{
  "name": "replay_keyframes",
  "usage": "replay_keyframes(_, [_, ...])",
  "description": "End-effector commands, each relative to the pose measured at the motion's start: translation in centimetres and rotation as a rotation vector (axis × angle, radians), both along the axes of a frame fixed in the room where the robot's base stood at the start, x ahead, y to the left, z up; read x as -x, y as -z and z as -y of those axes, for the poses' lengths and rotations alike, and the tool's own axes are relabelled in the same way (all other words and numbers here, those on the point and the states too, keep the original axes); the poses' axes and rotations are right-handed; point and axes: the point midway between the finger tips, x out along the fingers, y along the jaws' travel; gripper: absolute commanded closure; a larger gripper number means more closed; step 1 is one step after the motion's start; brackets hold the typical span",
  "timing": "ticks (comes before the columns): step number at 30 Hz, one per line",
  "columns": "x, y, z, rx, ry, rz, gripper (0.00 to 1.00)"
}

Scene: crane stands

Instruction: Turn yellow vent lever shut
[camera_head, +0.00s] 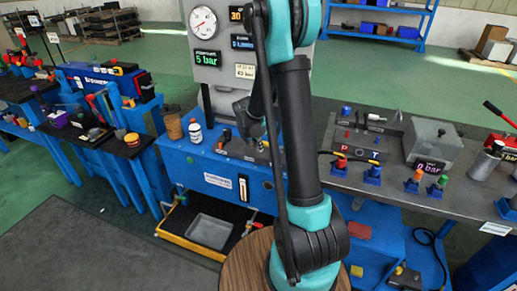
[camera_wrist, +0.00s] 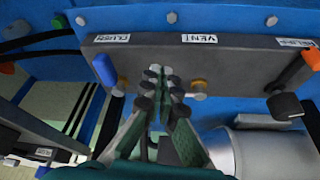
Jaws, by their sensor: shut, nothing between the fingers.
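In the wrist view a dark grey valve block carries white labels, and the middle one reads VENT (camera_wrist: 200,38). A blue lever (camera_wrist: 105,68) hangs under the FLUSH label to the left. In the head view my arm covers much of the area, and I cannot make out the yellow lever there.
An orange-tipped lever (camera_wrist: 311,59) sits at the block's right end. A grey cylinder (camera_wrist: 262,153) lies close at lower right.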

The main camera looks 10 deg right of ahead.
Motion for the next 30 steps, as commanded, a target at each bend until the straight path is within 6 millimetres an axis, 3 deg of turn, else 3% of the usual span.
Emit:
replay_keyframes(15, [2.1,-6.2,-1.5,0.000,-0.002,-0.001,1.00])
replay_keyframes(23, [2.8,-7.9,-1.8,0.000,-0.004,-0.001,1.00])
replay_keyframes(26, [3.9,-8.3,-1.6,-0.004,-0.032,-0.006,1.00])
replay_keyframes(30, [7.4,-8.9,-1.1,-0.015,-0.140,-0.024,1.00])
